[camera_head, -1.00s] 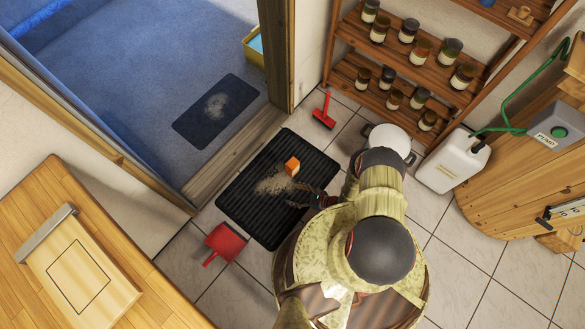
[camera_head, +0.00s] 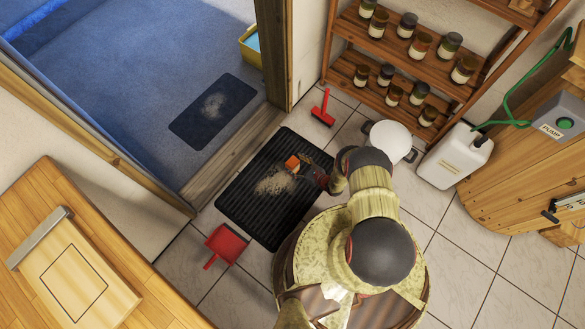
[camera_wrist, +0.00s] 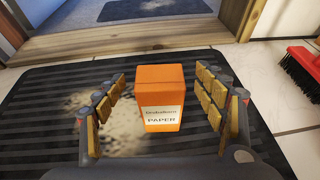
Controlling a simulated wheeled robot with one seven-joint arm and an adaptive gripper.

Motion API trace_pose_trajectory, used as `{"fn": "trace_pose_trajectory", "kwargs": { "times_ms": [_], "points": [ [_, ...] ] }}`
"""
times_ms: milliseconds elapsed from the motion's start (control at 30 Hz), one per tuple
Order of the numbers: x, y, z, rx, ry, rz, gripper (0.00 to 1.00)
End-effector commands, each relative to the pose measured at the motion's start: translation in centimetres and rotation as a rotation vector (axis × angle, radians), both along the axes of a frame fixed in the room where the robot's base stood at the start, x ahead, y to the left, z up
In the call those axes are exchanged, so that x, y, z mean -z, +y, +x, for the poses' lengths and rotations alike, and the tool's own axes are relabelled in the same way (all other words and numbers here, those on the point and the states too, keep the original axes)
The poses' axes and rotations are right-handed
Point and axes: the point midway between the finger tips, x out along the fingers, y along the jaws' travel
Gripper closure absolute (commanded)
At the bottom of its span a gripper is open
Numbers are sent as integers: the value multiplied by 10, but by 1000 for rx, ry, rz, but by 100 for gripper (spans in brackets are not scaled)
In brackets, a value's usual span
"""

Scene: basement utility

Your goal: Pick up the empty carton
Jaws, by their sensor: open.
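The carton is a small orange box (camera_wrist: 160,97) with a white label that reads "PAPER". It stands upright on the black ribbed mat (camera_head: 245,210). In the head view the orange carton (camera_head: 292,163) is at the mat's upper part, beside a patch of pale debris (camera_head: 274,182). My gripper (camera_wrist: 168,98) is open, with one finger on each side of the carton in the wrist view. A gap shows between the carton and each finger. In the head view my gripper (camera_head: 310,168) is small and partly hidden by my arm.
A red dustpan (camera_head: 227,243) lies by the mat's lower left and a red brush (camera_head: 323,108) beyond its upper right. A white lidded pot (camera_head: 390,140) and a white canister (camera_head: 455,155) stand to the right. A doorway sill (camera_head: 230,160) borders the mat.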

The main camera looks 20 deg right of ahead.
Motion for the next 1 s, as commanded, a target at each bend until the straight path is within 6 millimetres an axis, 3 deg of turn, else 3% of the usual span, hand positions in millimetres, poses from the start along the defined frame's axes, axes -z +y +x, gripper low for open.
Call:
{"fn": "trace_pose_trajectory", "kwargs": {
  "times_ms": [333, 1000],
  "points": [
    [4, 5, 6, 0, 1, 0, 30],
    [3, 5, 6, 0, 1, 0, 68]
  ]
}}
